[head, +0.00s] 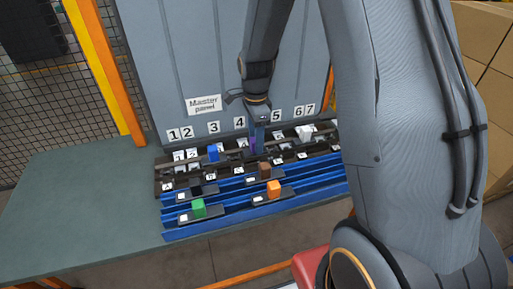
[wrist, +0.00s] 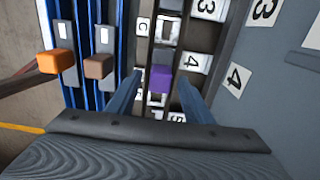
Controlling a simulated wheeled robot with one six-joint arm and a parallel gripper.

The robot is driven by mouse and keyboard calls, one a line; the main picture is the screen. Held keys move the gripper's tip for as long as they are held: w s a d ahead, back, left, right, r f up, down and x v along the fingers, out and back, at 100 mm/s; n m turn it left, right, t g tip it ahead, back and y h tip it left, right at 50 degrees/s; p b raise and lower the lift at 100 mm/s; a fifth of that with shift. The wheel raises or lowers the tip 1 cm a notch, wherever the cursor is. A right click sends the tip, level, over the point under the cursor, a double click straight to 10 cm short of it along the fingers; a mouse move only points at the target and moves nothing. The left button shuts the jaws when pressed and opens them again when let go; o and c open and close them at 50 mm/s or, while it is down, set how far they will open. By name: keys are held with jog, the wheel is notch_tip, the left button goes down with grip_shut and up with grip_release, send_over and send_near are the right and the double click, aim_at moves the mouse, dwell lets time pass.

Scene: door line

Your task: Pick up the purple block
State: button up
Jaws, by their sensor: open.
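The purple block (wrist: 160,78) stands in a dark slotted rack in the wrist view, ahead of my gripper and between the lines of its two fingers. In the head view the purple block (head: 252,142) is partly hidden by my gripper (head: 260,135), which points down over the rack near label 4. In the wrist view my gripper (wrist: 160,95) has its two blue fingers spread apart, one on each side of the block. Nothing is held. I cannot tell the exact height of the fingertips over the block.
A blue block (head: 213,153) and a white block (head: 304,132) stand in the same rack. Green (head: 198,208), orange (head: 273,188), brown (head: 264,170) and black (head: 196,188) blocks sit on the blue rails in front. A grey panel (head: 180,70) rises behind. The table's left side (head: 80,200) is clear.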

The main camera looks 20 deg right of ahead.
jog(key=shift+f, duration=0.15)
grip_shut()
